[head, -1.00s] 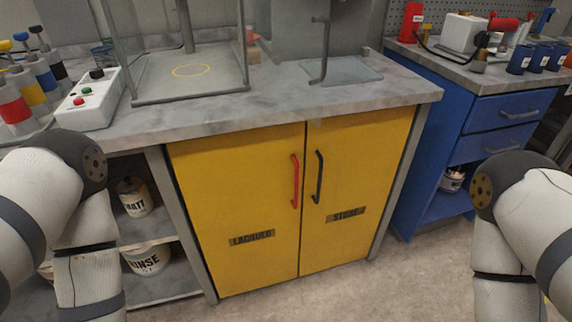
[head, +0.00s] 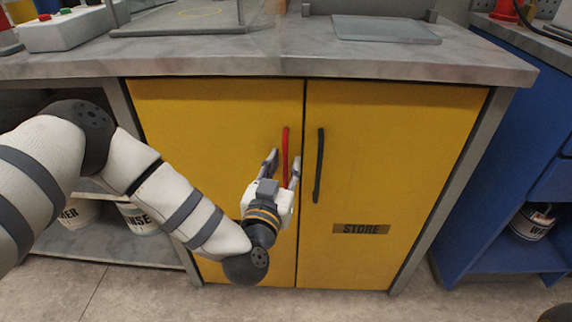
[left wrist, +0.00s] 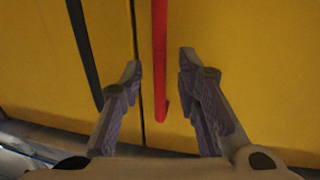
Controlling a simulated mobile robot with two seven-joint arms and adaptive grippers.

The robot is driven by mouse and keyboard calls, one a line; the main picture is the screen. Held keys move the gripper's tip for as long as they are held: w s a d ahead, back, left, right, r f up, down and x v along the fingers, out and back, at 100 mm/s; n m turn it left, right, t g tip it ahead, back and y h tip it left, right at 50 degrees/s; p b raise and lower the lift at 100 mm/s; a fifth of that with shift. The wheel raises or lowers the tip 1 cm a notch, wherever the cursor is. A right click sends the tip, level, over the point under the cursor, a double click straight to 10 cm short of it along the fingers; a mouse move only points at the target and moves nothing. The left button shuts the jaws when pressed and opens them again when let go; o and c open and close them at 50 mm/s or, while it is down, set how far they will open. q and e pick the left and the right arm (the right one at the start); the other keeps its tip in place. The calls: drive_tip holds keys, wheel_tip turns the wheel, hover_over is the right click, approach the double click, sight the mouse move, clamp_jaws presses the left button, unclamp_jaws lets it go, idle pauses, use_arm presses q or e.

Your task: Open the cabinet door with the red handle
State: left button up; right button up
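The yellow left cabinet door (head: 210,130) is shut and carries the vertical red handle (head: 285,150) near its right edge. My left gripper (head: 283,165) is in front of this handle, open, with its fingers pointing at the door. In the left wrist view the red handle (left wrist: 160,60) runs between the two spread fingertips (left wrist: 160,65), and neither finger clearly touches it. The handle's lower end shows between the fingers. My left forearm and gripper hide the lower part of the left door. My right gripper is in neither view.
The right yellow door (head: 395,150) has a black handle (head: 319,165) close beside the red one and a STORE label (head: 361,229). The grey countertop (head: 270,60) overhangs the doors. An open shelf (head: 110,245) with buckets is at left, a blue cabinet (head: 500,170) at right.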

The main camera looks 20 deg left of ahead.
use_arm(q)
drive_tip(key=shift+w+a, duration=0.1)
drive_tip(key=shift+w, duration=0.55)
clamp_jaws()
drive_tip(key=shift+s, duration=0.1)
